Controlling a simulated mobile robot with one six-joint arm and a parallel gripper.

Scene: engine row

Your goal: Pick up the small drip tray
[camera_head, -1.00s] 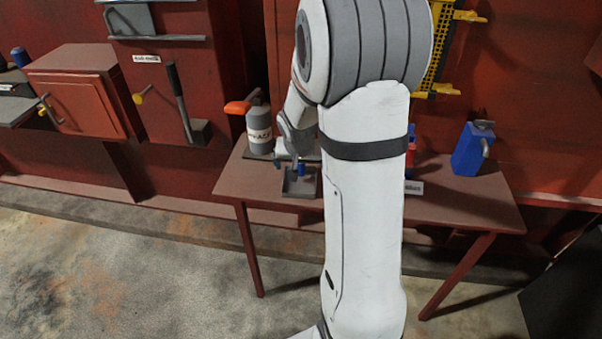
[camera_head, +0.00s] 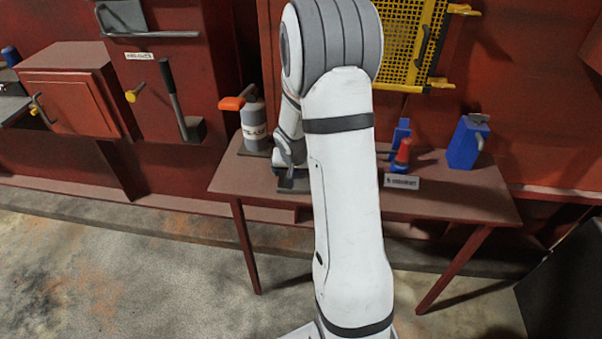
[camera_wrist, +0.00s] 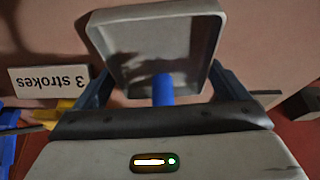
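The small drip tray (camera_wrist: 150,45) is a shallow grey tray with a raised rim and a blue upright grip (camera_wrist: 163,90). In the head view the tray (camera_head: 291,186) sits near the table's front left edge, partly hidden by my arm. My gripper (camera_wrist: 163,88) is just above it, its two dark fingers wide apart on either side of the blue grip. A gap shows on both sides of the grip, so the gripper is open. The fingertips are partly hidden behind the tray's rim.
The red-brown table (camera_head: 450,200) holds a grey oil can (camera_head: 254,128) with an orange top, a red and blue item (camera_head: 401,155), a small sign (camera_head: 402,182) and a blue jug (camera_head: 467,143). The sign "3 strokes" (camera_wrist: 49,80) lies beside the tray in the wrist view.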

